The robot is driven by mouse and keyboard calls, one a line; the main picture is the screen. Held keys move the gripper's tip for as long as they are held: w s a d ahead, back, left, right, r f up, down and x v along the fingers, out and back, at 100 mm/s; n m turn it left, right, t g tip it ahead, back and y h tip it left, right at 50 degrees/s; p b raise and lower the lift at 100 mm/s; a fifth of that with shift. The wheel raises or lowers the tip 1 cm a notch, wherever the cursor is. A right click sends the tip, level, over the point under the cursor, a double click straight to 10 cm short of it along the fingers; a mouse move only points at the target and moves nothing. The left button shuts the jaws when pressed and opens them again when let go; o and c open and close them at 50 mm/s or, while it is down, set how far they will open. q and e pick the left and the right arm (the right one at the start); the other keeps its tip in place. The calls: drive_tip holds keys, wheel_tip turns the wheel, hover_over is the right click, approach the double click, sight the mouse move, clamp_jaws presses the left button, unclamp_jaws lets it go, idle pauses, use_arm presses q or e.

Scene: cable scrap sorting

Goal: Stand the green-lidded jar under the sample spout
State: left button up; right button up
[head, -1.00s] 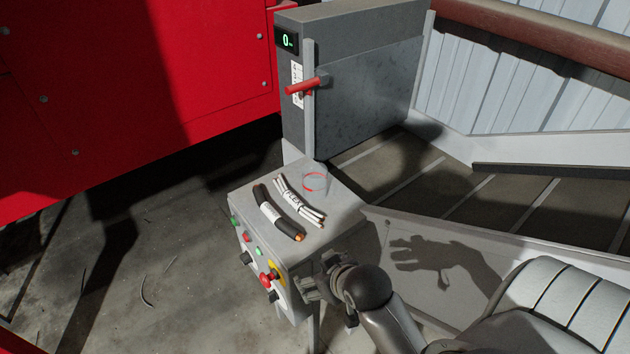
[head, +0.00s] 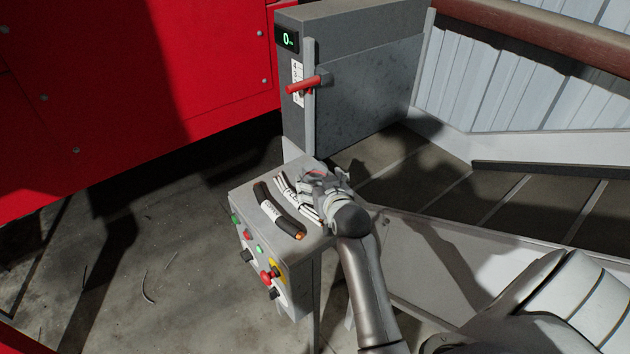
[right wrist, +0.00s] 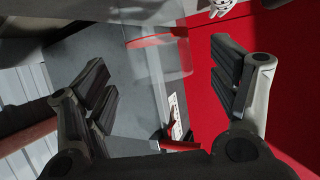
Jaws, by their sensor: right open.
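A clear cup with a red band (right wrist: 160,55) is in the right wrist view, between the spread fingers of my right gripper (right wrist: 160,75) and a little beyond their tips. In the head view my right gripper (head: 318,178) is over the back right of the control box top, covering most of the cup. The gripper is open; I cannot tell whether a finger touches the cup. I see no green-lidded jar and no clear sample spout. My left gripper is not in view.
The control box (head: 246,190) bears a black cable piece (head: 268,210) and white cable pieces (head: 284,189), left of my right gripper. Buttons are on its front. Behind stands a grey gate housing (head: 370,85) with a red lever (head: 303,85). A conveyor (head: 430,185) runs right.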

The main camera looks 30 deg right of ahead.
sight(312, 169)
drive_tip(key=shift+w+d+p, duration=0.15)
drive_tip(key=shift+w+p, duration=0.15)
drive_tip(key=shift+w, duration=0.15)
drive_tip(key=shift+p+x, duration=0.65)
drive_tip(key=shift+x, duration=1.55)
drive_tip(key=shift+r, duration=0.1)
drive_tip(key=c, duration=1.2)
drive_tip(key=shift+r, duration=0.15)
